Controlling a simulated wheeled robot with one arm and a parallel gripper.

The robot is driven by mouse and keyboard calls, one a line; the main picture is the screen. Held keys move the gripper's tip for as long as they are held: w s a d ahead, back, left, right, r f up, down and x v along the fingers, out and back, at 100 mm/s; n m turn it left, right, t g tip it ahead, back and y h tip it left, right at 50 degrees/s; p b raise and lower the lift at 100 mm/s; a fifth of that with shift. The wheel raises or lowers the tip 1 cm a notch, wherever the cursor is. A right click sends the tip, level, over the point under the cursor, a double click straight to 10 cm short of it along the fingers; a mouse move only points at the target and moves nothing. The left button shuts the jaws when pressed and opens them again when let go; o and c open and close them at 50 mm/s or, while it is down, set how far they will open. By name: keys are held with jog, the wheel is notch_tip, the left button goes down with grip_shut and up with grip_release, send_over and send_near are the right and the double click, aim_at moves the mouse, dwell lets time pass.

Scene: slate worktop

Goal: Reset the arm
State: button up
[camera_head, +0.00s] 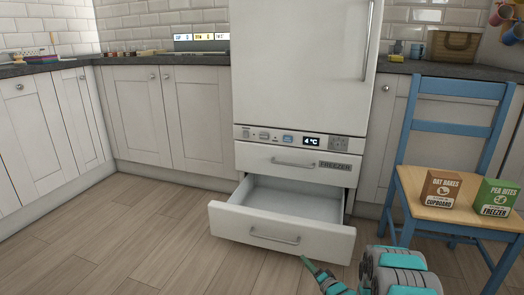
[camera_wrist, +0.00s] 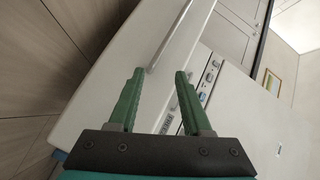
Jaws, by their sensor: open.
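My gripper (camera_head: 308,264) shows at the bottom of the head view, just in front of the open lower freezer drawer (camera_head: 318,246), to the right of its handle. In the wrist view my gripper (camera_wrist: 158,88) has its two green fingers apart, with nothing between them. Beyond the fingers are the drawer's white front and its metal handle (camera_wrist: 168,35). In the head view the drawer is pulled out and the visible part of its inside is empty. I cannot tell whether a finger touches the drawer front.
The fridge (camera_head: 297,70) stands behind the drawer. On the right, a blue chair (camera_head: 413,185) carries a brown oat bakes box (camera_head: 438,189) and a green pea bites box (camera_head: 494,197). White cabinets (camera_head: 190,118) line the wall. The wooden floor (camera_head: 140,235) at left is clear.

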jog(key=w+d+r+n+g+h+p, duration=0.1)
jog(key=d+r+n+g+h, duration=0.1)
jog(key=d+r+h, duration=0.4)
jog(key=s+d+r+n+g+h+p, duration=0.25)
jog(key=s+r+g, duration=0.35)
jog(key=s+r, duration=1.1)
jog(key=s+a+r+n+g+p, duration=0.1)
jog(key=s+a+r+g, duration=0.2)
jog(key=s, duration=1)
jog(key=s+a+r+n+g+y+p, duration=0.1)
jog(key=s+a+r, duration=0.3)
jog(key=s, duration=1)
jog(key=s+a+r+n+g+p, duration=0.1)
jog(key=s+a+r+g, duration=0.3)
jog(key=s+r, duration=0.4)
jog(key=s, duration=0.5)
jog(key=shift+s+a+r+n+g+p, duration=0.2)
jog(key=shift+s+r+n+g+p, duration=0.05)
jog(key=shift+r+n+g+p, duration=0.1)
jog(key=shift+d+y, duration=0.15)
jog(key=shift+y, duration=0.1)
